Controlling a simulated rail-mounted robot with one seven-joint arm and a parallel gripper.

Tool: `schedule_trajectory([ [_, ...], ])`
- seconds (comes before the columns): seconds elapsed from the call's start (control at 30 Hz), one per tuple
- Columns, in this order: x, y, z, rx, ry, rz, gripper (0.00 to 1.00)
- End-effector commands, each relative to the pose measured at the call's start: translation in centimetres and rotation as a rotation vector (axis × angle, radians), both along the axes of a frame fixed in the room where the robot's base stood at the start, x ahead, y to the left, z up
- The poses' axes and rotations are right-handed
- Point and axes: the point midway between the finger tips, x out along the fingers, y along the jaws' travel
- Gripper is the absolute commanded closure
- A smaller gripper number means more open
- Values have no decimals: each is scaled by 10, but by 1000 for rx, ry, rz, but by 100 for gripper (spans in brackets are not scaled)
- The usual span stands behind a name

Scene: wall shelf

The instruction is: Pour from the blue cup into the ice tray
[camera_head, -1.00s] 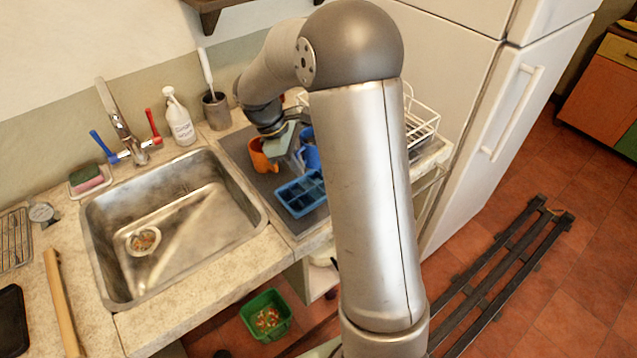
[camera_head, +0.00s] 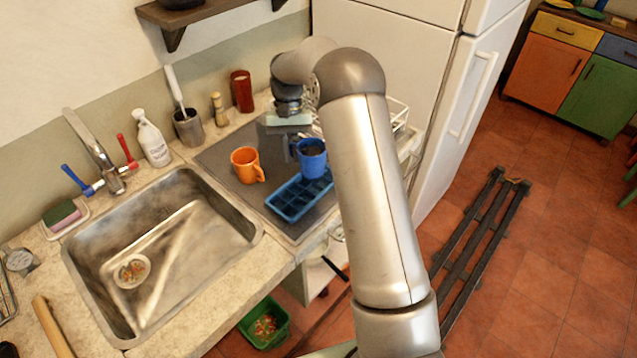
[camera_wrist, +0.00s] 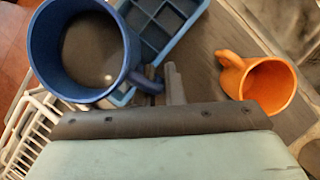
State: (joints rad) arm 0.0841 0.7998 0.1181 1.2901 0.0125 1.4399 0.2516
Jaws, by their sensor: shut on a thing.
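The blue cup (camera_head: 313,161) is upright with dark contents; the wrist view shows it from above at the left (camera_wrist: 75,85). My gripper (camera_head: 294,143) is shut on the cup's handle, and its fingers also show in the wrist view (camera_wrist: 163,84). The blue ice tray (camera_head: 297,199) lies on the grey mat, in front of the cup in the head view. In the wrist view the cup partly covers the tray (camera_wrist: 165,30). I cannot tell how far the cup is above the mat.
An orange mug (camera_head: 245,163) stands left of the tray; it is at the right in the wrist view (camera_wrist: 268,84). A white dish rack (camera_head: 397,113) is close on the right. The sink (camera_head: 160,250) lies left, and a red container (camera_head: 242,91) stands behind.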

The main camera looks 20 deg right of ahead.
Motion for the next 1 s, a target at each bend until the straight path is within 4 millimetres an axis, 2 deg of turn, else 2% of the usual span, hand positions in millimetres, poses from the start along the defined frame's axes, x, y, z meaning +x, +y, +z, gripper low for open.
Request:
schedule_trajectory([
  [0.2, 48, 13, 13, -1, -1, -110, 100],
  [0.5, 95, 46, 27, -1, 0, -210, 100],
  [0.8, 110, 78, 34, 0, 2, -232, 100],
  [1.0, 111, 85, 35, -1, 1, -233, 100],
])
